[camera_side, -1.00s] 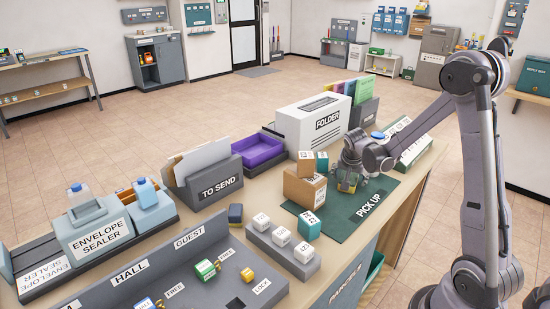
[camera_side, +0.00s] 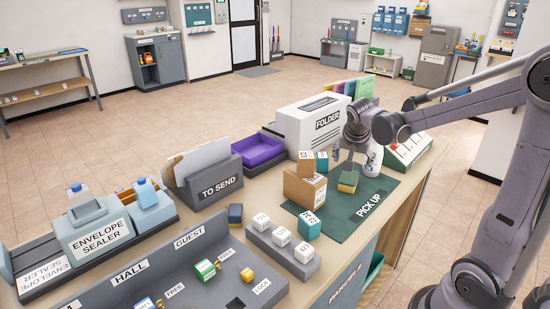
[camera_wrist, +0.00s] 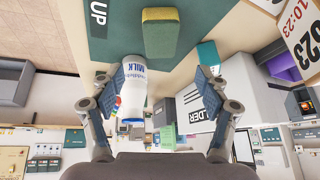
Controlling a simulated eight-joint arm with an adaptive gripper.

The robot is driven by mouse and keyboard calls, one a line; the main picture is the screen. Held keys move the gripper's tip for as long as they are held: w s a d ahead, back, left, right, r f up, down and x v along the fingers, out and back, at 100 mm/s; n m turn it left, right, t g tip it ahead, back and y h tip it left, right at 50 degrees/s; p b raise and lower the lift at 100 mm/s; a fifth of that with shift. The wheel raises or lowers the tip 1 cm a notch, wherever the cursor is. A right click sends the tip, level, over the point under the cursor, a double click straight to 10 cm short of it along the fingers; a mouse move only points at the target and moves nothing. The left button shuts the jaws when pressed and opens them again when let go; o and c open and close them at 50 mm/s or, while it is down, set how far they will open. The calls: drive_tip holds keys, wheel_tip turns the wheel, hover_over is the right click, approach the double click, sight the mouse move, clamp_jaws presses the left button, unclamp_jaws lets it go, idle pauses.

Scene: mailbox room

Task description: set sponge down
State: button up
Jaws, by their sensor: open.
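The yellow-and-green sponge (camera_side: 348,182) rests on the green PICK UP mat (camera_side: 345,222), just right of a cardboard box. In the wrist view the sponge (camera_wrist: 160,35) is beyond my fingertips, apart from them, at the edge of the mat (camera_wrist: 112,42). My gripper (camera_side: 355,155) is above and behind the sponge. It is open, with its two fingers spread wide and nothing held between them (camera_wrist: 157,88).
A white milk bottle (camera_side: 373,162) stands behind the sponge, close to my gripper. The cardboard box (camera_side: 304,189) and teal-and-white boxes (camera_side: 310,223) stand to the left. The FOLDER machine (camera_side: 312,127) is at the back. The mat's front right is clear.

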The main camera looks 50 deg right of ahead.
drive_tip(key=s+a+n+t+y, duration=0.1)
drive_tip(key=s+a+n+y, duration=0.1)
drive_tip(key=a, duration=0.6)
drive_tip(key=s+a+r+n+t+y, duration=0.1)
drive_tip(key=s+a+n+t, duration=0.1)
drive_tip(key=a+n, duration=0.5)
drive_tip(key=s+a+r+n+t+y, duration=0.1)
drive_tip(key=s+a+n, duration=0.3)
drive_tip(key=a, duration=0.4)
drive_tip(key=shift+s+a+n+y, duration=0.3)
drive_tip(key=shift+a+n+y, duration=0.15)
drive_tip(key=shift+y, duration=0.35)
drive_tip(key=shift+d, duration=0.1)
